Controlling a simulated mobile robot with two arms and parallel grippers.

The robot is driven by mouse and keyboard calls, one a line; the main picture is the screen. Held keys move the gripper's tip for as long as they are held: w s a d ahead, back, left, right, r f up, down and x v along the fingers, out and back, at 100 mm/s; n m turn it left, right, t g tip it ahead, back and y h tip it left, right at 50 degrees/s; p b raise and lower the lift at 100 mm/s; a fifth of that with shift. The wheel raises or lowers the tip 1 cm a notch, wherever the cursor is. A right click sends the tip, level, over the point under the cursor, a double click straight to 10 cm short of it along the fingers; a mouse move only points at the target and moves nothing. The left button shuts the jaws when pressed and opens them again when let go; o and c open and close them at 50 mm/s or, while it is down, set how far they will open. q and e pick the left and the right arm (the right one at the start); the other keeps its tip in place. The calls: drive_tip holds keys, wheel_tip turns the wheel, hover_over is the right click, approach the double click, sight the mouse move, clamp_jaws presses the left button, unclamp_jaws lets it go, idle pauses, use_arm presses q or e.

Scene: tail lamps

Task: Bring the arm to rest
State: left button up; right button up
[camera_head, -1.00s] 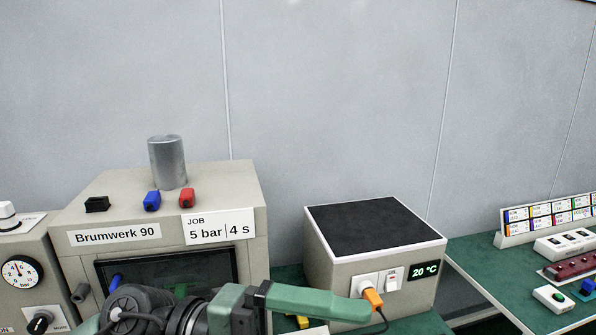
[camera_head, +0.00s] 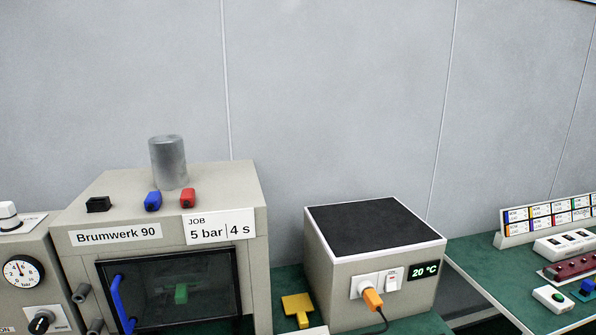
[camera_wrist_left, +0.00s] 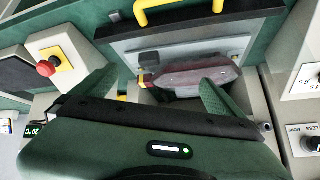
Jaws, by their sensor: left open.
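My left gripper (camera_wrist_left: 160,84) shows only in the left wrist view, with its two green fingers spread wide and nothing held between them. A reddish, see-through lamp (camera_wrist_left: 195,82) lies beyond the fingertips on a grey fixture, apart from them as far as I can tell. No arm of mine is in the head view, and my right gripper is not in view.
The Brumwerk 90 machine (camera_head: 165,200) has a blue handle (camera_head: 122,304) on its dark window. A heater box (camera_head: 330,248) with an orange plug (camera_head: 372,298) stands right of it. A red emergency button (camera_wrist_left: 46,68) and yellow handle (camera_wrist_left: 180,5) show in the wrist view.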

use_arm(q)
drive_tip(key=s+f+g, duration=0.5)
drive_tip(key=s+f, duration=0.2)
drive_tip(key=s, duration=0.4)
wheel_tip(320, 180, down, 33)
drive_tip(key=g+b, duration=0.1)
drive_tip(key=b, duration=0.9)
drive_tip(key=s+a+f+b, duration=0.1)
drive_tip(key=s+f+b, duration=0.1)
drive_tip(key=s+f, duration=0.3)
drive_tip(key=s+a+f+b, duration=0.1)
drive_tip(key=s+f+b, duration=0.2)
drive_tip(key=f, duration=0.9)
drive_tip(key=s+a+f+g+b, duration=0.1)
drive_tip(key=s+f+b, duration=0.2)
drive_tip(key=s+f, duration=0.6)
